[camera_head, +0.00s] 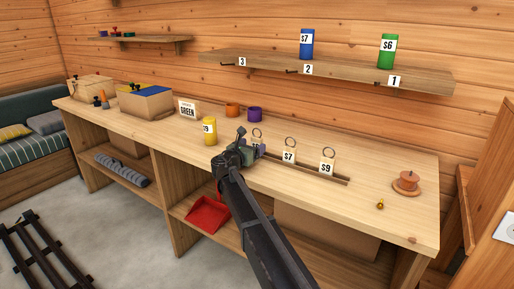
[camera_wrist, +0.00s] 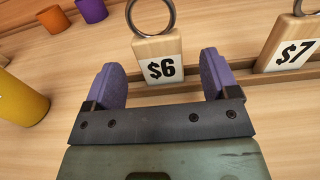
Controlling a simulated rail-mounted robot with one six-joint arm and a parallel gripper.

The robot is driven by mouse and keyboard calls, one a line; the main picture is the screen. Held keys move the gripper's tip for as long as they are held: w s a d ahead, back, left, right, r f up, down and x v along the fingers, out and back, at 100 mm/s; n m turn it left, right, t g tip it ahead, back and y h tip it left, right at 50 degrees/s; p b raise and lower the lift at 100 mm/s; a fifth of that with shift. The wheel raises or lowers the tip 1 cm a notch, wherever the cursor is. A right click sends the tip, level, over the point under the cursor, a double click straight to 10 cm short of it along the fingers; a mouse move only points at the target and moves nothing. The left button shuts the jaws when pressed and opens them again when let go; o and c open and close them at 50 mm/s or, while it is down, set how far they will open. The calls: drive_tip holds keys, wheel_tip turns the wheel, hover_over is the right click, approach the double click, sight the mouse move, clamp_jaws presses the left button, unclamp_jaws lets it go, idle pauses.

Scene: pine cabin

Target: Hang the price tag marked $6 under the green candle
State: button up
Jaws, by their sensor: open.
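The $6 price tag (camera_wrist: 163,65) is a wooden block with a metal ring on top. It stands in the slotted wooden rack (camera_head: 336,179) on the bench, at the left of the $7 tag (camera_head: 289,157) and the $9 tag (camera_head: 327,166). My gripper (camera_wrist: 160,78) is open, its purple fingers on either side of the $6 tag's lower part, with gaps visible. In the head view my gripper (camera_head: 257,151) partly hides that tag. The green candle (camera_head: 387,52), labelled $6, stands on the wall shelf above the plate marked 1 (camera_head: 394,82).
The wall shelf (camera_head: 430,79) also holds a blue candle (camera_head: 307,43) labelled $7, with plates 2 and 3 along its front. A yellow candle (camera_head: 209,132), a GREEN sign (camera_head: 188,109), orange and purple pots (camera_head: 254,114), and a brown spool (camera_head: 407,184) stand on the bench.

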sight(256, 142)
drive_tip(key=x, duration=0.5)
drive_tip(key=shift+w+d+r, duration=0.15)
drive_tip(key=shift+w, duration=0.2)
drive_tip(key=shift+s, duration=0.1)
drive_tip(key=c, duration=1)
